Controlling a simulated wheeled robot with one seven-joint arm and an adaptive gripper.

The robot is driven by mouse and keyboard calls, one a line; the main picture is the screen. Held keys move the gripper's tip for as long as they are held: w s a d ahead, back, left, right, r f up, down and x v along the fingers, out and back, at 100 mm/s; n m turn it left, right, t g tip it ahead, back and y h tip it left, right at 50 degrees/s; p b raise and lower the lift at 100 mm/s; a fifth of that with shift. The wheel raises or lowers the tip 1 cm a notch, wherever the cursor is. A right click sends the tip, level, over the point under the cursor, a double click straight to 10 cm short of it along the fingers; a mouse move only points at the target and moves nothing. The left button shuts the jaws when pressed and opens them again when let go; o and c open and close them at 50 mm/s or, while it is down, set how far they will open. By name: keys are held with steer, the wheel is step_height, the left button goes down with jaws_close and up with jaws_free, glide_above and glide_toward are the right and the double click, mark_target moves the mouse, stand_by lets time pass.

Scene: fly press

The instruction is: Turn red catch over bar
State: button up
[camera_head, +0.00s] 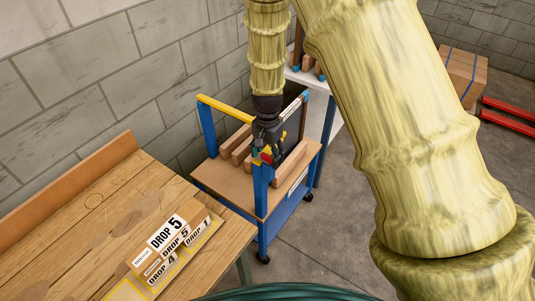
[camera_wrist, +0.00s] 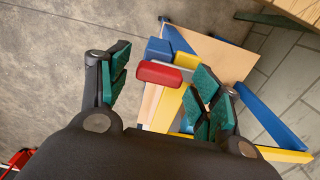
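The red catch (camera_wrist: 159,74) is a short rounded red block at the end of a yellow bar (camera_wrist: 167,108), beside a blue post top (camera_wrist: 158,50) and a grey piece. In the head view a small bit of the red catch (camera_head: 267,154) shows at the top of the cart's front post, mostly hidden by my gripper. My gripper (camera_wrist: 160,62) is open. Its two green-padded fingers stand on either side of the catch, with visible gaps, and it is not gripped. In the head view my gripper (camera_head: 266,147) points down at that post.
The cart (camera_head: 246,186) has blue posts, a far yellow bar (camera_head: 224,109) and several wooden blocks (camera_head: 240,145). A wooden bench (camera_head: 75,215) with labelled boxes (camera_head: 168,235) stands to the left. A block wall is behind. Floor (camera_head: 320,240) is clear to the right.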

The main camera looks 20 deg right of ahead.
mark_target(267, 156)
steer(key=shift+r, duration=0.1)
step_height(267, 156, up, 12)
stand_by(0.8)
stand_by(0.4)
